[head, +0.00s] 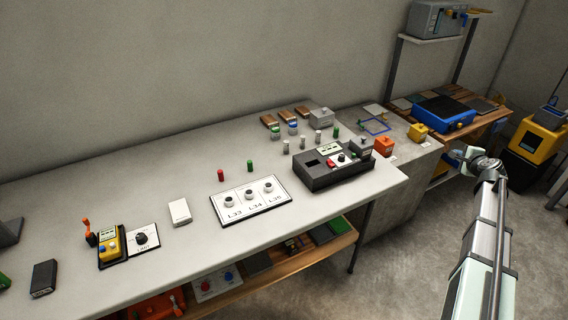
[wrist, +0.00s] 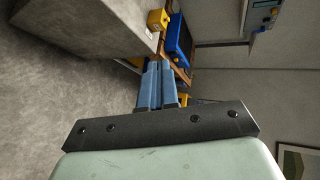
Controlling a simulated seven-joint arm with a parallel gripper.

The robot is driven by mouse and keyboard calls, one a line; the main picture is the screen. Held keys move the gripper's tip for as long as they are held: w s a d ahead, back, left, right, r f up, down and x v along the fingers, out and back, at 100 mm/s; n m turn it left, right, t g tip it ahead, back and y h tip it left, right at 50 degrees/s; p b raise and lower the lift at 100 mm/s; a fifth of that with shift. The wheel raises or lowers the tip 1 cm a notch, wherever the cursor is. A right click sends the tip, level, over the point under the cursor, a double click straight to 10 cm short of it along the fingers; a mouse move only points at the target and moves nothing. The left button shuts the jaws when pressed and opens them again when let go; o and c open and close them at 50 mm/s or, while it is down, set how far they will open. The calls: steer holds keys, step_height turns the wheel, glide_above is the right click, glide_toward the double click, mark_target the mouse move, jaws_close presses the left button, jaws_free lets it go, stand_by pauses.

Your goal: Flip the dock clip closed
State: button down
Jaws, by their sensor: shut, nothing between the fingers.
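A yellow handheld device (head: 109,243) sits in a black dock (head: 121,262) at the left front of the long grey bench in the head view. An orange lever (head: 89,232) stands raised at the dock's left side; it looks like the dock clip and is not pressed against the device. My gripper (head: 458,155) is at the far right, well away from the dock, beyond the bench's right end. In the wrist view my gripper (wrist: 158,68) has its blue fingers together, with nothing visible between them. The dock is not visible in the wrist view.
A dial plate (head: 142,240) lies right of the dock, and a dark box (head: 43,278) lies left of it. A white box (head: 180,212), a labelled plate (head: 250,201) and a black console (head: 333,165) stand farther right. A blue case (head: 444,113) is on the far table.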

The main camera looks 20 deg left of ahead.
steer(key=w+a+r+t, duration=0.1)
steer(key=w+a+r, duration=0.2)
steer(key=w+r, duration=0.35)
steer(key=a+n+g+y, duration=0.25)
steer(key=a+n, duration=0.25)
steer(key=a, duration=2)
steer(key=s+a+f+n+g+y, duration=0.15)
steer(key=s+a+n, duration=0.3)
steer(key=a, duration=1.15)
steer(key=s+a+f+n+g, duration=0.25)
steer(key=s+a, duration=0.25)
steer(key=a, duration=1.1)
steer(key=s+a+f+n+g, duration=0.1)
steer(key=s+a+n, duration=0.3)
steer(key=a, duration=1.1)
steer(key=s+a+f+n+g+h, duration=0.15)
steer(key=s+a+n, duration=0.75)
steer(key=s+a, duration=2.3)
steer(key=s+a+n+h, duration=0.1)
steer(key=s+a, duration=0.1)
steer(key=s, duration=0.9)
steer(key=s+a+r+n+t+h, duration=0.1)
steer(key=s+a, duration=0.1)
steer(key=s, duration=0.9)
steer(key=s+a+r+n+t+h, duration=0.1)
steer(key=s+a+n, duration=0.1)
steer(key=s, duration=0.9)
steer(key=shift+a, duration=0.25)
